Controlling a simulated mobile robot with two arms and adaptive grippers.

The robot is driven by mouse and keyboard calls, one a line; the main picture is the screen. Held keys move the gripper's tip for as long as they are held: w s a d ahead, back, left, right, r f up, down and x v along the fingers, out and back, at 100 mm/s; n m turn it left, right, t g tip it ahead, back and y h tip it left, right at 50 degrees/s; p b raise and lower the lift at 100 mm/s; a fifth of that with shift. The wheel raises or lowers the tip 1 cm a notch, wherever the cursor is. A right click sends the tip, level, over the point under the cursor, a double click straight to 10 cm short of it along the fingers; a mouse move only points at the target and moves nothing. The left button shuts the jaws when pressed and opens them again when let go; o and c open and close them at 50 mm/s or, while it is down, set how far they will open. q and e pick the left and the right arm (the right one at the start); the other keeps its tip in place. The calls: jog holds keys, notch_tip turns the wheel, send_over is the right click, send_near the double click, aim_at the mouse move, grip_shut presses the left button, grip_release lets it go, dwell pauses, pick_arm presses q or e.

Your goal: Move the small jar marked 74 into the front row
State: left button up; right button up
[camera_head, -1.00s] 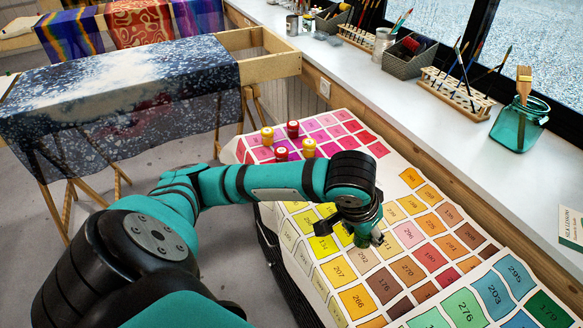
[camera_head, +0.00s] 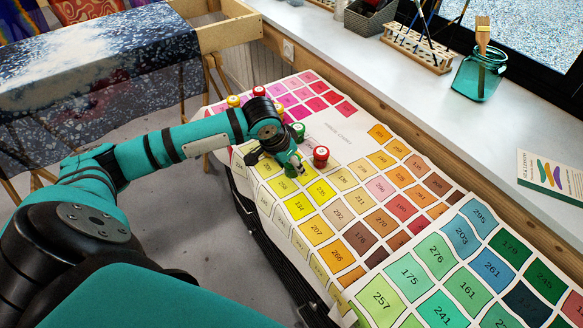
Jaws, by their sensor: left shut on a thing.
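My left gripper (camera_head: 291,165) is shut on a small green jar (camera_head: 290,172) above the yellow squares of the colour chart (camera_head: 345,137). The jar is mostly hidden by the fingers, and its number cannot be read. Just beyond the gripper are a green-lidded jar (camera_head: 298,130) and a red-lidded jar (camera_head: 321,156). My right gripper is not in view.
A second chart of greens and blues (camera_head: 425,260) lies at the right front. The white windowsill (camera_head: 400,80) holds a brush rack (camera_head: 416,52), a teal glass jar (camera_head: 480,72) and a book (camera_head: 550,177). A cloth-draped frame (camera_head: 90,65) stands at the back left.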

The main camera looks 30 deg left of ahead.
aim_at(292, 170)
pick_arm(q)
jog(key=shift+w+a+f, duration=0.15)
jog(key=shift+w+a, duration=0.15)
jog(key=shift+w, duration=0.2)
jog(key=shift+f, duration=1.7)
jog(key=o, duration=1.2)
jog(key=shift+f, duration=0.1)
jog(key=v, duration=1.2)
jog(key=shift+p, duration=0.35)
